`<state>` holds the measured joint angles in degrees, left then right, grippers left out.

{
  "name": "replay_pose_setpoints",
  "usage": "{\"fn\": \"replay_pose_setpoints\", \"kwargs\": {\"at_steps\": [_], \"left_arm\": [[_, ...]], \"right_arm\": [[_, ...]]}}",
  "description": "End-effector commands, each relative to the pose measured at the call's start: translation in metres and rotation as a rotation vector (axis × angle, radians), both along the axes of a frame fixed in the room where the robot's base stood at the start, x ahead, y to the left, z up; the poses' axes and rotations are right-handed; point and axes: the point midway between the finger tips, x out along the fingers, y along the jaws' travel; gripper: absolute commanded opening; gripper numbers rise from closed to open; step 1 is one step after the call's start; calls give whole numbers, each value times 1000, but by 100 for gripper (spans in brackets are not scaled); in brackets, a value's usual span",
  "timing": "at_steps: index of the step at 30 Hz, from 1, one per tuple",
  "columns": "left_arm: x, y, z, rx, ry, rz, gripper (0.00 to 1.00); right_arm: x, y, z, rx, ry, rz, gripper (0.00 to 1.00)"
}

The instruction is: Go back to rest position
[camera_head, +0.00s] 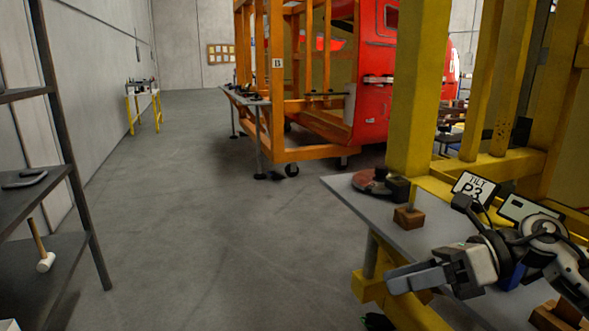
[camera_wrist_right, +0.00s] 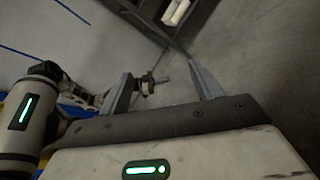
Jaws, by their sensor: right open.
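My right gripper (camera_head: 402,277) is over the front edge of the grey worktop at the lower right of the head view, pointing left. In the right wrist view my right gripper (camera_wrist_right: 162,86) has its two fingers well apart, with nothing between them. It is open and empty. My left arm does not show in the head view. In the right wrist view, a small, dark jointed part beyond the fingers looks like my left gripper (camera_wrist_right: 150,84); its jaws are too small to read.
The grey worktop (camera_head: 345,186) carries a sander-like tool (camera_head: 374,184) and a wooden block (camera_head: 409,217) near my right arm. A yellow frame (camera_head: 415,90) rises behind it. A dark shelf (camera_head: 70,245) with a mallet (camera_head: 45,261) stands left. The floor between is clear.

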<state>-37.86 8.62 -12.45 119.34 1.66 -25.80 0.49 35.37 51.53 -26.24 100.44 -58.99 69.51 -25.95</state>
Motion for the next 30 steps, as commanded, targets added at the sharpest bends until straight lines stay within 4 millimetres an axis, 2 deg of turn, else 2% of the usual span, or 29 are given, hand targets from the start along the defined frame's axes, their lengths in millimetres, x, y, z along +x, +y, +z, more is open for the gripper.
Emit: {"fn": "replay_pose_setpoints", "kwargs": {"at_steps": [1, 4, 6, 8, 11, 14, 15, 18, 21, 23, 24, 27, 30], "left_arm": [[-1, 0, -1, 0, 3, 0, 0], [-4, 0, -2, 0, 8, 0, 0], [-5, 0, -3, 0, 13, -1, 0], [-6, 0, -4, 0, 14, -1, 0], [-6, 0, -4, -1, 15, 0, 0], [-6, -1, -4, -1, 15, 0, 0], [-6, -1, -4, -1, 15, 0, 0], [-6, -1, -4, -1, 15, -1, 0], [-6, -1, -4, -2, 14, -1, 0], [-5, -1, -3, -1, 13, 0, 0], [-5, -1, -3, -1, 13, 0, 0], [-4, -1, -3, -3, 11, 1, 0], [-4, -1, -3, -3, 10, 1, 0]], "right_arm": [[-7, 27, -8, 174, 109, -37, 65], [-8, 57, -13, 521, 364, -183, 65], [-5, 62, -24, 748, 574, -317, 65], [-1, 59, -41, 926, 773, -448, 65], [-3, 44, -91, 1192, 1126, -705, 65], [-24, 28, -159, 1404, 1489, -994, 65], [-38, 24, -184, 1465, 1612, -1097, 65], [-75, 19, -236, 1567, 1869, -1323, 65], [-110, 20, -270, 1619, 2052, -1491, 65], [-126, 21, -283, 1635, 2126, -1562, 65], [-134, 22, -289, -1634, -2150, 1589, 65], [-146, 23, -297, -1576, -2114, 1574, 65], [-148, 24, -298, -1565, -2107, 1572, 65]]}}
